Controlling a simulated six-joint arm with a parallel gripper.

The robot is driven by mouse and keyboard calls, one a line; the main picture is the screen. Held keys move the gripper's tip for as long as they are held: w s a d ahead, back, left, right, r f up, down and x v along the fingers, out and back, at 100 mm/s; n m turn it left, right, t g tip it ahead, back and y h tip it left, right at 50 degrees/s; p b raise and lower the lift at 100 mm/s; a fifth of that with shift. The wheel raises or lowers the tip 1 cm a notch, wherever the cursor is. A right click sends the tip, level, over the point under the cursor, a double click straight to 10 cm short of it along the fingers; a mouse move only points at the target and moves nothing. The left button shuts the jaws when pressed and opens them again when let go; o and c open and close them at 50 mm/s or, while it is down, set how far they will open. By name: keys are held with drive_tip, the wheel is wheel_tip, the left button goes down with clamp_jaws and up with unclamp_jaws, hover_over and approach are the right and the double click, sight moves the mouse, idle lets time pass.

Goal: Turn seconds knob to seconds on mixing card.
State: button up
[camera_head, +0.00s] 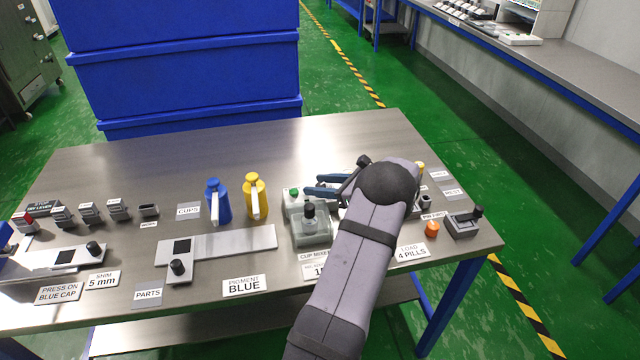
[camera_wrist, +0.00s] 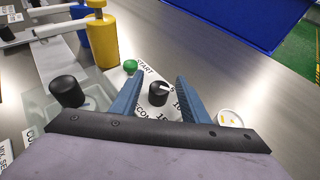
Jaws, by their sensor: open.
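The seconds knob (camera_wrist: 158,93) is a small black round knob on a white dial plate, with a pale mark on its upper right side. Printed numbers curve around its right and lower sides; some are covered. My gripper (camera_wrist: 159,76) is open, with one blue finger on each side of the knob and a gap to each. In the head view my gripper (camera_head: 313,186) is beside the cup mixer (camera_head: 311,232), and the knob is hidden. The mixing card (camera_head: 312,268) lies in front of the mixer; my arm covers part of it, so its number cannot be read fully.
A green start button (camera_wrist: 130,66) sits just beyond the knob. A black mixer knob (camera_wrist: 66,91) stands to the left. Yellow (camera_head: 255,196) and blue (camera_head: 218,201) bottles stand left of the mixer. An orange piece (camera_head: 432,229) lies to the right. The table's back is clear.

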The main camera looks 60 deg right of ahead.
drive_tip(key=shift+c, duration=0.2)
clamp_jaws()
drive_tip(key=shift+w+m+h, duration=0.1)
drive_tip(key=shift+m+h, duration=0.5)
drive_tip(key=shift+h, duration=0.1)
drive_tip(key=shift+m+g+h+b, duration=0.3)
drive_tip(key=shift+m+h+b, duration=0.7)
drive_tip(key=shift+h+b, duration=0.2)
drive_tip(key=shift+r+m+h+b, duration=0.1)
drive_tip(key=shift+m+h+b, duration=0.6)
drive_tip(key=shift+h+b, duration=0.1)
drive_tip(key=shift+o, duration=0.2)
unclamp_jaws()
